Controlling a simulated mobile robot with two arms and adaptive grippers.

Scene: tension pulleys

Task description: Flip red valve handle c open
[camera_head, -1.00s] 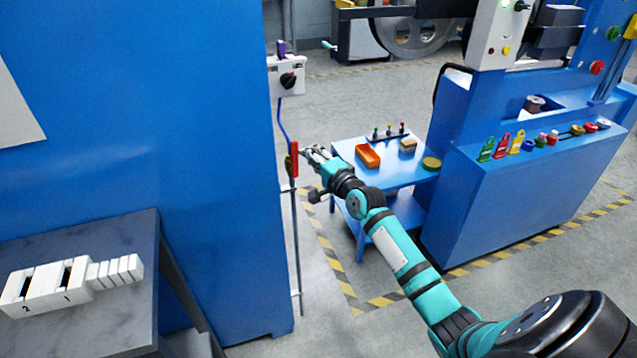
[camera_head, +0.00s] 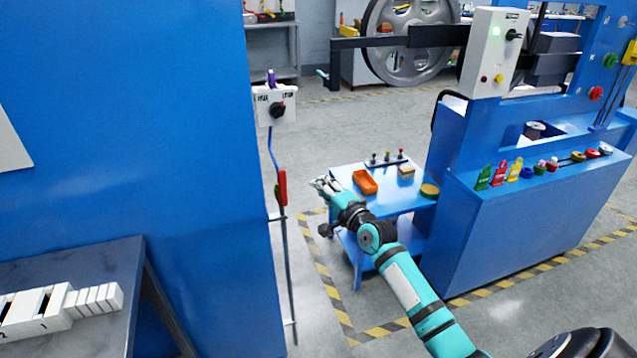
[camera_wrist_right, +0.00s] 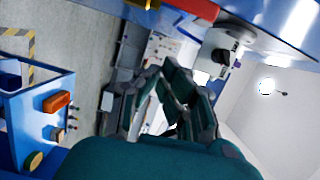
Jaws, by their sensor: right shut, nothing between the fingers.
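The red valve handle (camera_head: 282,188) sits on a thin vertical pipe beside the blue cabinet in the head view. It stands upright, in line with the pipe. A red piece, likely the same handle (camera_wrist_right: 195,8), shows at the top edge of the right wrist view. My right gripper (camera_head: 320,184) is to the right of the handle, with a clear gap between them. Its fingers (camera_wrist_right: 180,88) are shut and empty in the wrist view. My left gripper is not in view. No letter can be read on the handle.
A white switch box (camera_head: 272,106) with a black knob is above the handle. A blue cabinet (camera_head: 140,150) fills the left. A small blue table (camera_head: 400,198) with an orange tray (camera_head: 364,182) stands behind my right arm. A large blue machine (camera_head: 520,220) is at right.

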